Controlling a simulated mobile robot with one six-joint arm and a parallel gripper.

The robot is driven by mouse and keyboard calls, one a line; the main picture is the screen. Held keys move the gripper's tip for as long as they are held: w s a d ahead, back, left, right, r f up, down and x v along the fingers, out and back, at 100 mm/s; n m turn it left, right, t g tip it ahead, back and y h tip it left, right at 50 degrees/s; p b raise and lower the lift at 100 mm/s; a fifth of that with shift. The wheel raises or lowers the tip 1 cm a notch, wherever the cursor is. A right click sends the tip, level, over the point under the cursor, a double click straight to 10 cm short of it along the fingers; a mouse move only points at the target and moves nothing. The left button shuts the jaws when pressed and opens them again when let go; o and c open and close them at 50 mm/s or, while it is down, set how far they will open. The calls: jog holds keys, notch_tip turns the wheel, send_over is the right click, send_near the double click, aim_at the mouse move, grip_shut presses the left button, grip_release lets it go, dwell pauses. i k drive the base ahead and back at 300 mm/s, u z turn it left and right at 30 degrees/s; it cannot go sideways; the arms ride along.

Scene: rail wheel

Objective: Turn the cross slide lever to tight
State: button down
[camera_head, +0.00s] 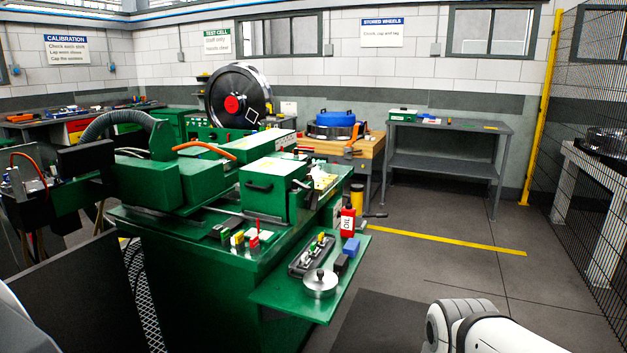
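The large green machine (165,275) fills the left and middle of the view, with green slide housings on top. A thin red upright piece (257,227) stands by small coloured blocks at its near edge. A dark handle (259,187) is on the front of the right housing. Small parts with yellow and white (323,181) sit at the housing's right end. I cannot tell which piece is the cross slide lever or how it is set. A large dark wheel with a red hub (232,104) stands behind. My white arm shows at the bottom right; my gripper is out of view.
A green side shelf (276,291) holds a tool tray (311,255), a round metal pot (320,284), a blue block (351,246) and a red oil bottle (347,222). A grey bench (446,162) stands behind. Mesh fencing (590,150) is at right. The floor between is mostly clear.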

aim_at(296, 184)
jog(key=i, duration=1.25)
jog(key=u, duration=0.05)
